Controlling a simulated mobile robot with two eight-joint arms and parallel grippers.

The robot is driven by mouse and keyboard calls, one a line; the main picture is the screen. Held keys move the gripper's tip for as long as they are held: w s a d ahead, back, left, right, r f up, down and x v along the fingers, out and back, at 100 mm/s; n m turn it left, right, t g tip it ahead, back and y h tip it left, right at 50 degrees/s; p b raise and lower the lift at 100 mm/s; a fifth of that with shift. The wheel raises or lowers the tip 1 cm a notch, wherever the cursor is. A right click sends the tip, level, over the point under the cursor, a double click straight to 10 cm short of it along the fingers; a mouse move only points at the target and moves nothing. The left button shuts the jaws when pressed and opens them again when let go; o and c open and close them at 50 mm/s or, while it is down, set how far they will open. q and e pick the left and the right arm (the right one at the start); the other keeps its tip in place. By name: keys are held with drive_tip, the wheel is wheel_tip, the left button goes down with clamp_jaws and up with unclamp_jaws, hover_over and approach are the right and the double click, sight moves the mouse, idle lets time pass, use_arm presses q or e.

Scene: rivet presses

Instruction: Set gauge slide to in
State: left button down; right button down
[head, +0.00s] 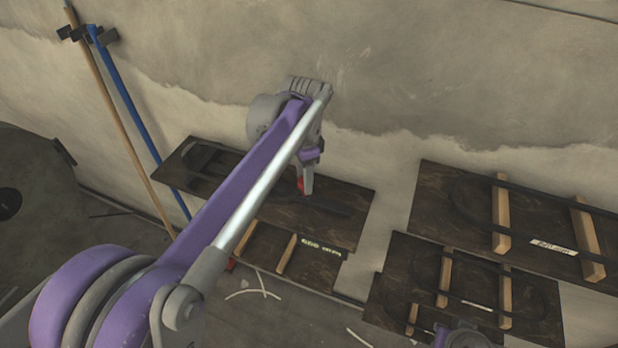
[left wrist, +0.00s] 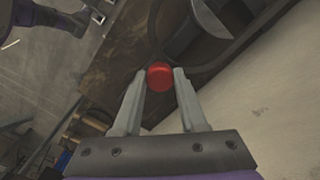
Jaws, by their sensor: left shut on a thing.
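A red round knob (left wrist: 160,76), which looks like the gauge slide's handle, sits between my left gripper's fingertips in the left wrist view. My left gripper (left wrist: 160,82) is shut on this knob, one finger on each side. In the head view the red knob (head: 300,186) shows as a small patch beside my left gripper (head: 305,184), over the dark wall-side board (head: 345,205). The slide's track and its in or out marks cannot be made out. Part of my right arm (head: 460,337) shows at the bottom edge of the head view; its fingers cannot be made out.
Dark boards with wooden bars (head: 501,212) stand at the right. A lower board (head: 315,265) with a white label is below the gripper. A wooden pole (head: 115,110) and a blue pole (head: 135,115) lean on the wall. White strips lie on the floor.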

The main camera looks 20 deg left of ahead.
use_arm(q)
drive_tip(key=shift+c, duration=2.2)
unclamp_jaws()
drive_tip(key=shift+a, duration=0.35)
drive_tip(key=shift+d+r, duration=0.1)
drive_tip(key=shift+d, duration=0.05)
wheel_tip(320, 180, up, 11)
drive_tip(key=shift+p, duration=0.4)
drive_tip(key=shift+f, duration=0.2)
drive_tip(key=s+d+f+n+t, duration=0.1)
drive_tip(key=s+f+n+t, duration=0.4)
drive_tip(key=s+f, duration=1.4)
drive_tip(key=n, duration=0.4)
drive_tip(key=shift+s+d+f+t, duration=0.15)
drive_tip(key=shift+s+d+t, duration=0.1)
drive_tip(key=shift+s+t, duration=0.05)
